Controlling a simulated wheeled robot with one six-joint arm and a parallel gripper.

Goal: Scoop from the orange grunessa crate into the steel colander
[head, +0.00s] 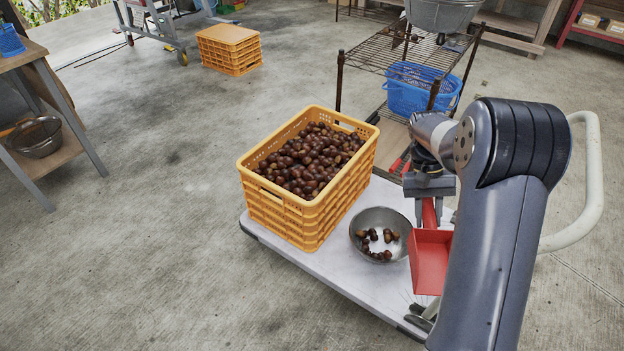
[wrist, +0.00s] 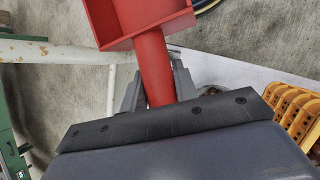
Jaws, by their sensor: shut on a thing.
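The orange crate (head: 285,218), nearly full of brown chestnuts (head: 312,160), stands on the white platform of a cart. The steel colander (head: 357,222) sits on the platform just right of the crate, with several chestnuts in its bottom. My gripper (head: 430,205) is shut on the handle of a red scoop (head: 429,265), to the right of the colander. The scoop hangs beside the colander's right rim, and I see no chestnuts in it. In the wrist view the red scoop (wrist: 152,58) shows between my fingers, and the crate (wrist: 298,118) shows at the right edge.
A wire shelf (head: 412,60) with a blue basket (head: 408,95) stands behind the cart. Another orange crate (head: 230,52) is on the floor at the back. A wooden table (head: 62,150) with a metal bowl (head: 38,142) is at the left. The floor left of the cart is clear.

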